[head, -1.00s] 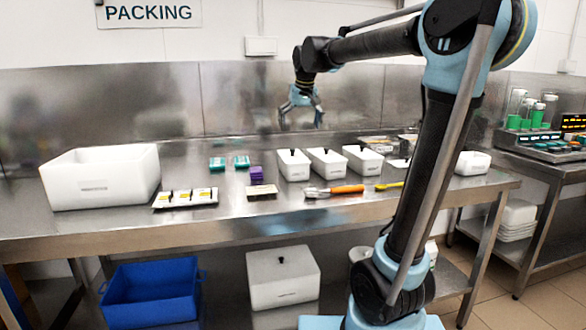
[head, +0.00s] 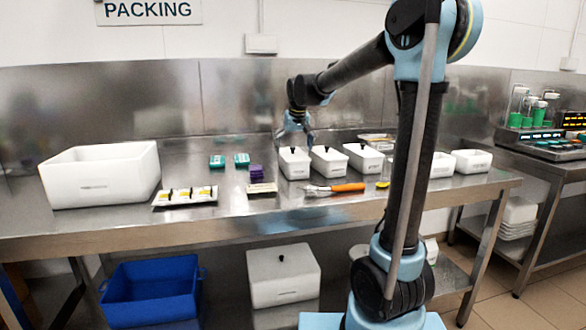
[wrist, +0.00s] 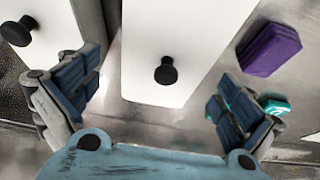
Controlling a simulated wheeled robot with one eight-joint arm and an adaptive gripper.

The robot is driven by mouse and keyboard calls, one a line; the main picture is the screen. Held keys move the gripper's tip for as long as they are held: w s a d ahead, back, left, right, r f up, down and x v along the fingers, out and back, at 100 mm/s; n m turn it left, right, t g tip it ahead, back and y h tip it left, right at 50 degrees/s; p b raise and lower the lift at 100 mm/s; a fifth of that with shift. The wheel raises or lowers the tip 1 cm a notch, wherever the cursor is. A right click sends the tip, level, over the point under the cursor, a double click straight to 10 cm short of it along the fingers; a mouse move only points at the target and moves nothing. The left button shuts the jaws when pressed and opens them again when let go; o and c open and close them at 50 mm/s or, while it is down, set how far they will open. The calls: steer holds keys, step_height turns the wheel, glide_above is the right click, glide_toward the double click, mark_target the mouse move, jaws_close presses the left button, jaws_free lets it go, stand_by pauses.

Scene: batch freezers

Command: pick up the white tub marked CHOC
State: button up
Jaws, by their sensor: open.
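Three white lidded tubs with black knobs stand in a row on the steel bench: a left one (head: 294,168), a middle one (head: 329,167) and a right one (head: 363,162). Their labels are too small to read, so I cannot tell which is marked CHOC. My gripper (head: 296,140) is open and empty, pointing down just above the left tub. In the wrist view, one white lid (wrist: 150,45) with a black knob (wrist: 166,71) lies between my spread fingers. A second lidded tub (wrist: 52,45) shows at the left there.
A purple stack (head: 256,172) and teal boxes (head: 217,161) stand left of the tubs. An orange-handled tool (head: 348,187) lies in front. A large white bin (head: 100,185) is far left. Open white tubs (head: 471,163) stand right, partly behind my arm.

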steer(key=shift+x, duration=2.65)
steer(key=shift+s+a, duration=0.15)
steer(key=shift+a, duration=0.05)
steer(key=c, duration=1.6)
